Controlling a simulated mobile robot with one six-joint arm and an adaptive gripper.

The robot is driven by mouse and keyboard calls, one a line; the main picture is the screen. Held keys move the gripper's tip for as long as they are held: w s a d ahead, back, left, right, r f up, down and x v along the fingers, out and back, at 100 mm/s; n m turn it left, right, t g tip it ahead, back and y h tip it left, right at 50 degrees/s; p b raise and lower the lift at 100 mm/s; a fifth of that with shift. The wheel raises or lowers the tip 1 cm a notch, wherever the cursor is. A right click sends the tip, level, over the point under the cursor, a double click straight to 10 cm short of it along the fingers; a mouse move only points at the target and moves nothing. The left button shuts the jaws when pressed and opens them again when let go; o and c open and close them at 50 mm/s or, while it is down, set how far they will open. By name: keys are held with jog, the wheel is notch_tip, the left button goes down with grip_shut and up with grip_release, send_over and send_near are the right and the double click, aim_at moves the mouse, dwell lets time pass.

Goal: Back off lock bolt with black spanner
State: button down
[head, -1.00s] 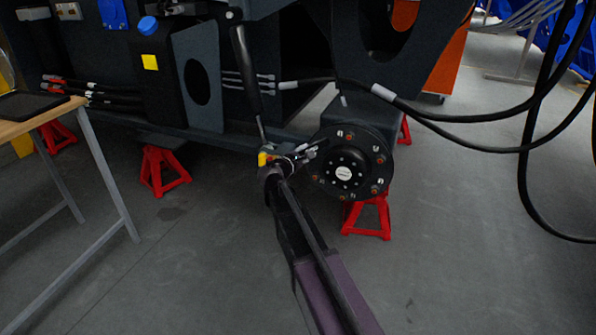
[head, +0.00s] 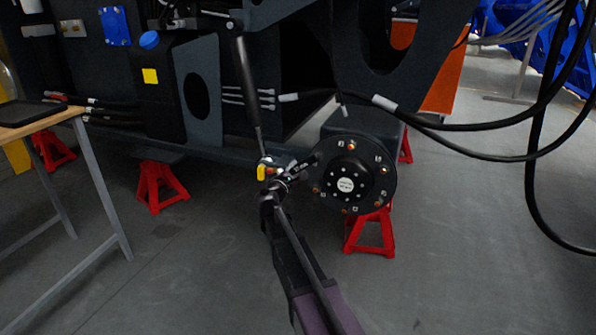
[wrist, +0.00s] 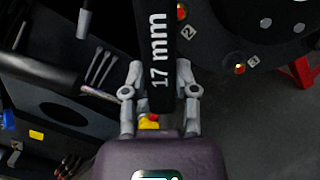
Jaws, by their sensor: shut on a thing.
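My gripper (head: 287,180) is shut on the black spanner (wrist: 159,55), marked "17 mm", seen between the fingers in the wrist view. In the head view the spanner (head: 307,163) points up and right toward the left edge of the dark round hub (head: 344,199). The hub carries numbered tags and several orange-gold bolts around its face, such as one at its top (head: 351,146). In the wrist view bolts near tags 2 and 1 (wrist: 240,68) show right of the spanner. The spanner's working end is out of the wrist view, and I cannot tell whether it touches a bolt or which is the lock bolt.
A small yellow and red part (head: 262,172) sits just behind my gripper, below a black strut (head: 246,80). Red stands (head: 370,235) support the chassis. Black hoses (head: 460,127) hang at the right. A wooden-topped table (head: 40,122) stands at the left.

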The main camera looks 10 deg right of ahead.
jog(key=shift+x, duration=2.4)
jog(key=shift+w+d+f, duration=0.1)
jog(key=shift+w+d, duration=0.1)
jog(key=shift+w, duration=0.25)
jog(key=shift+w+d+f, duration=0.1)
jog(key=shift+w+d, duration=0.15)
jog(key=shift+w, duration=0.25)
jog(key=shift+w+a+r+n+p, duration=0.35)
jog(key=shift+a+r+n+p, duration=0.2)
jog(key=shift+n, duration=0.15)
jog(key=shift+w+a+r+n+p, duration=0.45)
jog(key=shift+r+n, duration=0.1)
jog(key=shift+n, duration=0.15)
jog(key=shift+w+a+r+n+t+p, duration=0.15)
jog(key=shift+w+a+r+n+p, duration=0.25)
jog(key=shift+a+r+n, duration=0.15)
jog(key=shift+w+a+r+n+t+p, duration=0.15)
jog(key=shift+w+a+r+n+p, duration=0.15)
jog(key=shift+w+a+n, duration=0.25)
